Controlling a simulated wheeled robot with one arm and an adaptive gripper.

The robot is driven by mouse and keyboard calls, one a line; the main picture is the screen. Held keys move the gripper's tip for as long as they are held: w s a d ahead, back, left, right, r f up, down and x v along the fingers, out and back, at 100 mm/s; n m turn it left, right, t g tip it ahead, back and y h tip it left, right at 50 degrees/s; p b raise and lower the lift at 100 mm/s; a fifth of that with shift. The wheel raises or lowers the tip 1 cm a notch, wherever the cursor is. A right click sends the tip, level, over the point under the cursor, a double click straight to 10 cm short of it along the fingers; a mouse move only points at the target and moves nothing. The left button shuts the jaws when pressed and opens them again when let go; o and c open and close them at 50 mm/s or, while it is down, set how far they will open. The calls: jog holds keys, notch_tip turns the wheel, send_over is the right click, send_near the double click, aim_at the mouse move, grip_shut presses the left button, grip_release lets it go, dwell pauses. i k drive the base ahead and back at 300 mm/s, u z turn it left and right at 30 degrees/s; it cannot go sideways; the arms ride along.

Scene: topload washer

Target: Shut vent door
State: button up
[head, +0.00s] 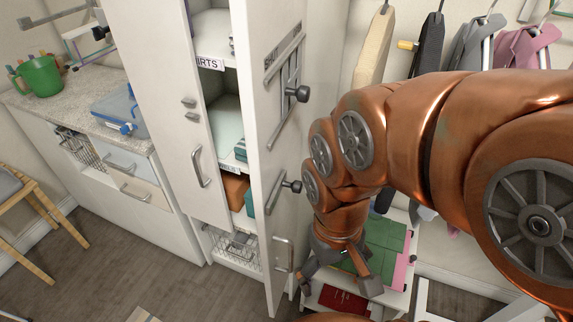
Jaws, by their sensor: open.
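A tall white cabinet door (269,160) stands open in the middle of the head view, swung out and seen at a steep angle. My gripper (337,284) hangs at the end of my copper arm, to the right of the door's lower part. Its fingers are spread apart and pointing down, with nothing between them. I cannot tell whether it touches the door.
Another white door (172,120) is left of the open shelves, which hold folded cloth and a basket (232,243). A low white unit with green and pink items (385,243) is below my arm. Clothes (475,45) hang at upper right.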

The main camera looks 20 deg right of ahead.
aim_at(266, 33)
jog(key=z, duration=0.95)
jog(key=k, duration=0.9)
jog(key=u, duration=1.4)
